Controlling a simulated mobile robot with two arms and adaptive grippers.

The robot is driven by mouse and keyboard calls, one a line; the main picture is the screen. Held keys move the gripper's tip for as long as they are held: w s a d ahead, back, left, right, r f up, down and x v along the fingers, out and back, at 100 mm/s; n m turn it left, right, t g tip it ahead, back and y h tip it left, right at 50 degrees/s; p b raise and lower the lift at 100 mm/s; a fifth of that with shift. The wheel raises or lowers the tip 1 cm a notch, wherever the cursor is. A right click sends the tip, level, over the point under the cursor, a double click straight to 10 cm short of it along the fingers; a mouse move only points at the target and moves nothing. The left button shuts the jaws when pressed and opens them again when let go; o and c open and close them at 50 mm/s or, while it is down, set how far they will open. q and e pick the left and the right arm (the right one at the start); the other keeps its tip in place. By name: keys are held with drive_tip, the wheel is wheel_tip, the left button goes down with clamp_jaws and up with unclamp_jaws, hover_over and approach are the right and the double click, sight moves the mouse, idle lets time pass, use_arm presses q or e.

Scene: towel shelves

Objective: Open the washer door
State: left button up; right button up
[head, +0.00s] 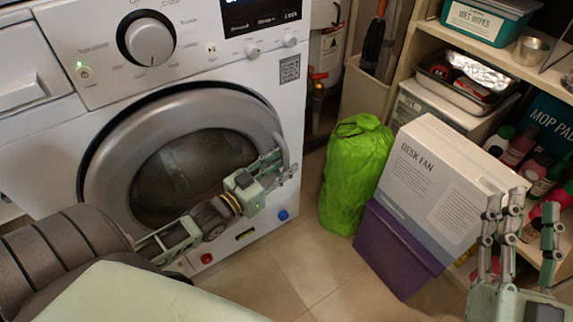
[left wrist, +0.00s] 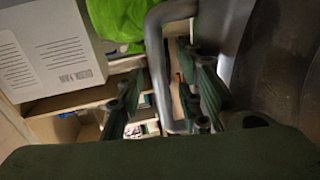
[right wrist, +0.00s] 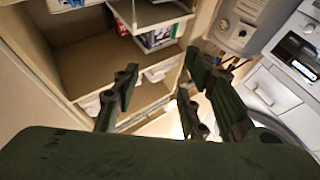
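The white washer (head: 60,140) stands at the left of the head view, with its round grey door (head: 105,175) and dark glass. The door looks shut. My left gripper (head: 283,168) is at the door's right edge. In the left wrist view the grey bar handle (left wrist: 157,70) runs between the fingers of my left gripper (left wrist: 160,100), which are apart. Gaps show beside the bar, and I cannot tell whether a finger touches it. My right gripper (head: 520,215) is open and empty at the far right, also seen in the right wrist view (right wrist: 155,105).
A green bag (head: 355,175) stands right of the washer. A desk fan box (head: 440,185) sits on a purple bin (head: 395,250) beside shelves (head: 480,55) with bottles and containers. My right gripper is close to the box and shelves. Tiled floor (head: 300,265) in front is clear.

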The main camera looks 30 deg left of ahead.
use_arm(q)
drive_tip(key=shift+w+d, duration=0.15)
drive_tip(key=shift+w, duration=0.65)
use_arm(e)
drive_tip(key=shift+s+r+t, duration=0.3)
drive_tip(key=shift+r+t, duration=0.05)
drive_tip(key=shift+r, duration=0.2)
drive_tip(key=shift+s+r+t, duration=0.3)
drive_tip(key=shift+r+t, duration=0.05)
drive_tip(key=shift+r, duration=0.15)
use_arm(q)
drive_tip(key=shift+c, duration=0.5)
clamp_jaws()
